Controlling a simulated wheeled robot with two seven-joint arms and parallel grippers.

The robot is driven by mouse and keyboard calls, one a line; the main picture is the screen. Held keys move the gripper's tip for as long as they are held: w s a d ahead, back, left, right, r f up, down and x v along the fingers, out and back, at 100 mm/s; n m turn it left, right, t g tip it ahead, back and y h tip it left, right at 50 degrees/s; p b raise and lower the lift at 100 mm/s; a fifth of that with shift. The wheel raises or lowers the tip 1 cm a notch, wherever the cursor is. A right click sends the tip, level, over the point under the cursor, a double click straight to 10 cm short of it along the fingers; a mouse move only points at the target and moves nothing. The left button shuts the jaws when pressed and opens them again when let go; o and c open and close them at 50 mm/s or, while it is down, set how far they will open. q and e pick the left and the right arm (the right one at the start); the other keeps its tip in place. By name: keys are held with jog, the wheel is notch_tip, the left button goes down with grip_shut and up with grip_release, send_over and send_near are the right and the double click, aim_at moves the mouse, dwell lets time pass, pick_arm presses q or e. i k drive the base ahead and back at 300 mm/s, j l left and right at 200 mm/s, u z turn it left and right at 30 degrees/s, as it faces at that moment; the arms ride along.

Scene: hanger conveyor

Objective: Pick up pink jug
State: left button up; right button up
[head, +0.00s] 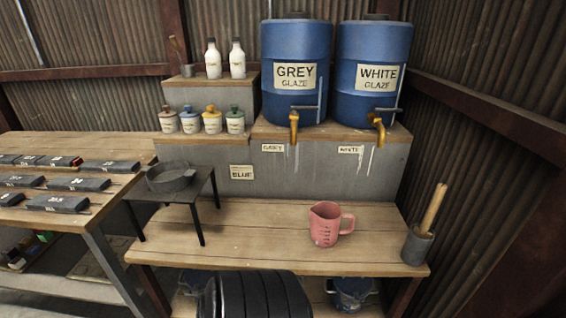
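The pink jug (325,226) stands upright on the wooden table, right of the middle. Its handle points to the right and measuring marks show on its front. Nothing touches it. Neither of my grippers shows in the head view.
The wooden table (262,240) is bare around the jug. A grey cup (416,247) with wooden sticks stands to the right. A small black stand (182,190) holds a grey bowl (168,180) at the left. Behind are blue GREY (293,50) and WHITE (367,50) glaze barrels with brass taps.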

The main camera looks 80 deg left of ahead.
aim_at(325, 217)
jog(key=u, duration=2)
